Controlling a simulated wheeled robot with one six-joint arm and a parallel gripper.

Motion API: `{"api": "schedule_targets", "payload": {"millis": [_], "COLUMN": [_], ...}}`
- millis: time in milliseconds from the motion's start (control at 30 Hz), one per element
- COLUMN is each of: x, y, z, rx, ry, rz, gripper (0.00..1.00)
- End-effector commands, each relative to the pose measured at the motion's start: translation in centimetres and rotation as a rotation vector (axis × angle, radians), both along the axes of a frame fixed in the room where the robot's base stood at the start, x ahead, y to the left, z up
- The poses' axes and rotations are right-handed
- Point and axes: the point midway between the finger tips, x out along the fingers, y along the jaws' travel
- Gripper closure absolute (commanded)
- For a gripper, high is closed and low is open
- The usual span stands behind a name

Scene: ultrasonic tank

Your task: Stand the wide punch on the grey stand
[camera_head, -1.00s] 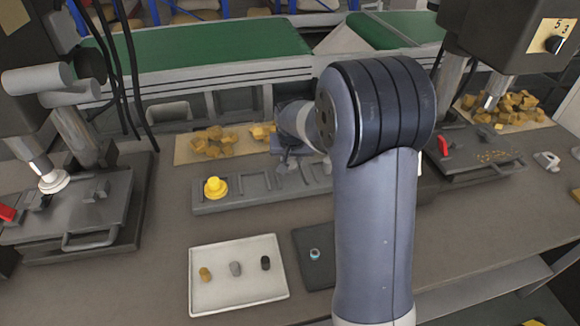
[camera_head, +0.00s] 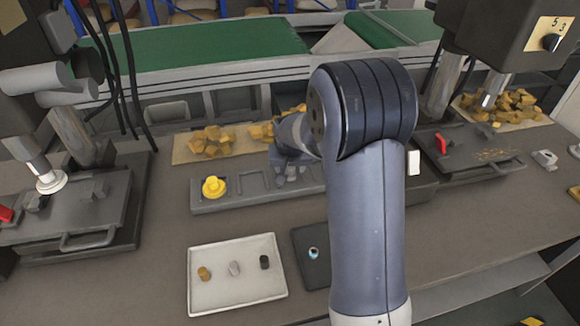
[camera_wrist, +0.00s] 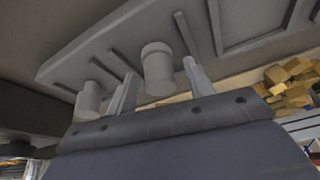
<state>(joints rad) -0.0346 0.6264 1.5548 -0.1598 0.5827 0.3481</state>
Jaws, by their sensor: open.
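A long grey rack (camera_head: 240,203) with raised bars lies on the bench in the head view, and it also shows in the wrist view (camera_wrist: 70,62). In the wrist view a wide pale grey cylinder (camera_wrist: 157,68), which looks like the wide punch, stands upright at the rack. A narrower grey cylinder (camera_wrist: 88,100) stands to its left. My gripper (camera_wrist: 160,76) is open, with one finger on each side of the wide cylinder; I cannot tell whether they touch it. In the head view my gripper (camera_head: 285,178) is over the rack's right part, and my arm hides what is there. I cannot tell which part is the grey stand.
A yellow knob-shaped piece (camera_head: 213,187) stands at the rack's left end. A white tray (camera_head: 240,292) with three small pieces and a dark pad (camera_head: 318,272) lie in front. Presses stand left (camera_head: 75,205) and right (camera_head: 470,150). Brown chunks (camera_head: 208,141) lie behind the rack.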

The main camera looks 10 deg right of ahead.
Motion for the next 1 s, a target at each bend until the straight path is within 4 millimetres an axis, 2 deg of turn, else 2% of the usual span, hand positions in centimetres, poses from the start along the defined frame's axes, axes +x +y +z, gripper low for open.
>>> {"api": "schedule_targets", "payload": {"millis": [267, 367, 800, 1000], "x": [-0.1, -0.5, -3.6, -4.4], "y": [0.0, 0.1, 0.7, 0.9], "z": [0.6, 1.7, 9.3, 11.1], "rx": [0.000, 0.000, 0.000, 0.000], "ry": [-0.002, -0.003, -0.004, -0.002], "rz": [0.000, 0.000, 0.000, 0.000], "gripper": [0.50, 0.50, 0.50, 0.50]}}
